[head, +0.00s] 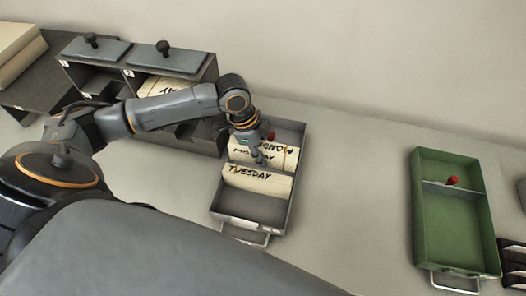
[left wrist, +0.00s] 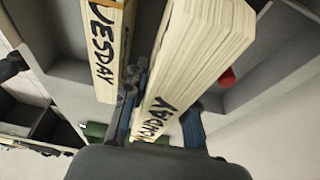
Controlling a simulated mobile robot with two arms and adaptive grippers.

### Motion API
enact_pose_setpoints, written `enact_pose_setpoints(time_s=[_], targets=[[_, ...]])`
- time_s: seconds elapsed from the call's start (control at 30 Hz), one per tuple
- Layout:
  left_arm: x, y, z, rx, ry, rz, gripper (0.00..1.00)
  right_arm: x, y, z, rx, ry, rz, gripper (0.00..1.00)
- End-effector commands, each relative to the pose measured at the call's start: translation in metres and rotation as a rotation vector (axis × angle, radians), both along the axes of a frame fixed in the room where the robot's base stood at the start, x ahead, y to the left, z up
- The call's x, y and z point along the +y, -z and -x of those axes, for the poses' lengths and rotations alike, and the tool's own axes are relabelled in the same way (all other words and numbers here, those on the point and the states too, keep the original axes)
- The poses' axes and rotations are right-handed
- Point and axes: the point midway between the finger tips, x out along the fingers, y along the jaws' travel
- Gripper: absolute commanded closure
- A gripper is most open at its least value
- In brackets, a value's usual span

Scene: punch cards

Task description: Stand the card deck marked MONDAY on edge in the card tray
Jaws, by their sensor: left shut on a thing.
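The cream card deck marked MONDAY (head: 284,158) is on edge inside the grey card tray (head: 238,206), behind the deck marked TUESDAY (head: 256,182). My left gripper (head: 257,152) reaches down over the tray and is shut on the MONDAY deck. In the left wrist view the MONDAY deck (left wrist: 196,52) stands between the blue-padded fingers of the left gripper (left wrist: 162,112). The TUESDAY deck (left wrist: 106,45) is beside it on the left, with a gap between them. Whether the MONDAY deck touches the tray floor is hidden. My right gripper is out of view.
A red knob (head: 270,136) shows behind the MONDAY deck. A dark cabinet (head: 190,68) with compartments and another deck (head: 165,87) stands left of the tray. A green tray (head: 446,225) with a red knob is at the right. The tabletop between the trays is clear.

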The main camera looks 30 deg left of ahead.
Motion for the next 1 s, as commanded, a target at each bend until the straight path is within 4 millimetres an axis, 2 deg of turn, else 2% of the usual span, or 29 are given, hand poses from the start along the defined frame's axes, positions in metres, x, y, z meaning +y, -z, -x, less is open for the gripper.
enact_pose_setpoints(time_s=[0.37, 0.8, 1.0], targets=[[0.000, 0.007, 0.000, -0.002, 0.001, 0.002, 1.00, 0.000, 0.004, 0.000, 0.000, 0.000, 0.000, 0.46], [0.000, 0.039, 0.000, -0.001, 0.000, 0.002, 1.00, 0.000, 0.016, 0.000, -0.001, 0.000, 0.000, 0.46], [0.000, 0.046, 0.000, -0.001, 0.000, 0.001, 1.00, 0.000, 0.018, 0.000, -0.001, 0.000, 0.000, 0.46]])
